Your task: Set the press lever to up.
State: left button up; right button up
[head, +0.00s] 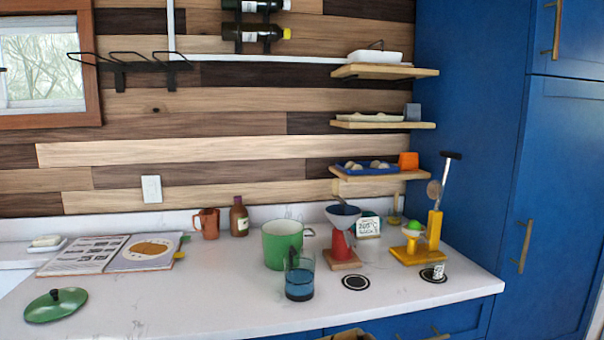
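The yellow press (420,250) stands on the right part of the white counter, near the blue cabinet. Its lever (444,183) is a thin grey rod that rises steeply from the top of the yellow post, leaning slightly right, with a black crossbar handle at its upper end. A green round fruit (414,226) sits in the press's yellow holder, left of the post. A small cup with a label (438,271) stands at the front right of the press on a black round mat. Neither of my grippers is in the head view.
Left of the press are a red-based grinder with a funnel (341,236), a glass of blue liquid (299,277) and a green pot (281,244). Wooden shelves (381,173) hang behind. The tall blue cabinet (548,190) bounds the right side. The counter's front middle (200,300) is clear.

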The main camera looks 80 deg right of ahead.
aim_at(435, 189)
jog(key=k+l+z, duration=0.1)
jog(key=z, duration=0.3)
jog(key=k+l+z, duration=0.2)
jog(key=z, duration=0.25)
jog(key=k+l+z, duration=0.2)
jog(key=z, duration=0.2)
jog(key=k+l+z, duration=0.1)
jog(key=l, duration=0.3)
jog(key=k+l+z, duration=0.15)
jog(key=l, duration=0.25)
jog(key=k+l+z, duration=0.1)
jog(key=k+l, duration=0.15)
jog(key=l, duration=0.2)
jog(key=k+l+z, duration=0.1)
jog(key=l, duration=0.3)
jog(key=k+l+z, duration=0.15)
jog(key=l, duration=0.3)
jog(key=l+z, duration=0.1)
jog(key=l, duration=0.35)
jog(key=k+l, duration=0.1)
jog(key=l, duration=0.3)
jog(key=k+l, duration=0.1)
jog(key=l, duration=0.3)
